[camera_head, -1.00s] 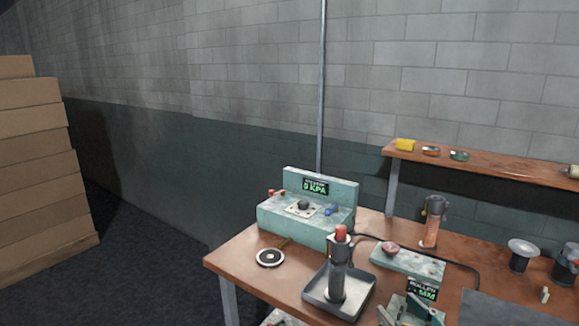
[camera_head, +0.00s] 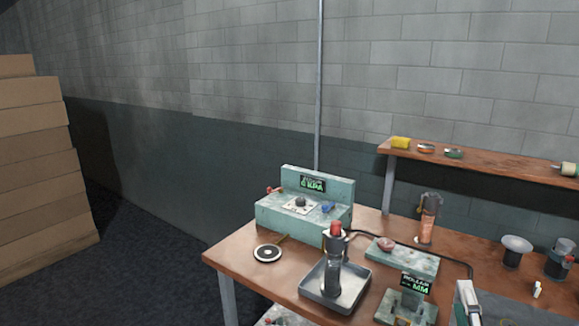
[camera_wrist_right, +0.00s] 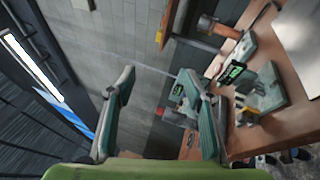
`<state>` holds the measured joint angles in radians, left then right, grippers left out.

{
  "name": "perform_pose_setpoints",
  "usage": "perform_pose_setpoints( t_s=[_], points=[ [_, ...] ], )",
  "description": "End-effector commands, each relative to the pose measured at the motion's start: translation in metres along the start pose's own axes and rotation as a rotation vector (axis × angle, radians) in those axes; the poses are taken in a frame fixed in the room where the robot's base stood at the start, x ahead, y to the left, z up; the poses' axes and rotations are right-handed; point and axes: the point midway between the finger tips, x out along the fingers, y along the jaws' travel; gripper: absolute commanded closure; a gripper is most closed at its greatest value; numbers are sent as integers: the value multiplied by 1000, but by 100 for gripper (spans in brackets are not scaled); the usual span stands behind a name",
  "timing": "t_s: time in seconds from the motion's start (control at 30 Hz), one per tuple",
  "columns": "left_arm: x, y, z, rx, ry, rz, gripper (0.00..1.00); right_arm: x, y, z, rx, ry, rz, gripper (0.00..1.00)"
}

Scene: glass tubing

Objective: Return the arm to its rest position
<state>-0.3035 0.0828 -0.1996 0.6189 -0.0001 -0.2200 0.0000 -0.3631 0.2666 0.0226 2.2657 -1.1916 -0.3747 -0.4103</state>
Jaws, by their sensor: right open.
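My right gripper (camera_head: 468,302) shows only in part at the bottom right of the head view, low over the workbench (camera_head: 240,265). In the right wrist view, its two teal fingers (camera_wrist_right: 157,82) stand well apart with nothing held between them. The bench devices show beyond the fingers, to the right and tilted. The rest of the right arm is out of the head view. My left gripper is not in view.
A teal vacuum unit (camera_head: 275,214), a grey tray (camera_head: 353,298) with a dark upright tool, a roller gauge (camera_head: 389,311) and a torch-like tool (camera_head: 430,210) stand on the bench. A shelf (camera_head: 490,167) runs behind. Stacked boxes (camera_head: 35,180) stand left.

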Motion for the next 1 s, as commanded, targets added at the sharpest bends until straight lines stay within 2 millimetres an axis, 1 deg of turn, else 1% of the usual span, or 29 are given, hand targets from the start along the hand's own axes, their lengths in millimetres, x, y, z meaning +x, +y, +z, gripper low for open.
perform_pose_setpoints(
  t_s=[0.03,0.07,0.1,0.17,0.2,0.23,0.27,0.3,0.33,0.37,0.4,0.47,0.5,0.63,0.7,0.77,0.8,0.97,1.0],
  points=[
    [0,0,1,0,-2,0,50,-11,-21,11,153,-72,-93,53],
    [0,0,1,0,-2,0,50,-18,-36,17,244,-117,-154,53],
    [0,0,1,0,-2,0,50,-30,-57,22,361,-177,-238,53],
    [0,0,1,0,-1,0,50,-54,-91,22,525,-263,-376,53],
    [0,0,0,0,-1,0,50,-73,-113,18,627,-320,-475,53],
    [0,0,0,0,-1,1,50,-89,-129,13,699,-362,-552,53],
    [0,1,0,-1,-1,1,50,-105,-143,6,765,-401,-627,53],
    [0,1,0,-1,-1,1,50,-127,-158,-4,838,-446,-723,53],
    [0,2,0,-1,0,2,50,-143,-168,-11,883,-478,-790,53],
    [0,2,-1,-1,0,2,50,-157,-176,-19,925,-505,-852,53],
    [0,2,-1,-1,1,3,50,-177,-184,-30,969,-538,-931,53],
    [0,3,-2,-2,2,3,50,-204,-192,-45,1023,-580,-1041,53],
    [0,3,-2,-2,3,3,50,-221,-196,-54,1053,-605,-1108,53],
    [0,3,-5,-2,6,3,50,-272,-199,-82,1117,-671,-1308,53],
    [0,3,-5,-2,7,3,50,-297,-196,-95,1140,-699,-1408,53],
    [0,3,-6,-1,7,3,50,-318,-192,-106,1153,-721,-1493,53],
    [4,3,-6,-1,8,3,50,-319,-209,-109,1147,-727,-1495,53],
    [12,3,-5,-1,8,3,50,-323,-262,-122,1132,-735,-1504,53],
    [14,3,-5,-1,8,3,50,-325,-276,-125,1128,-738,-1508,53]
  ],
)
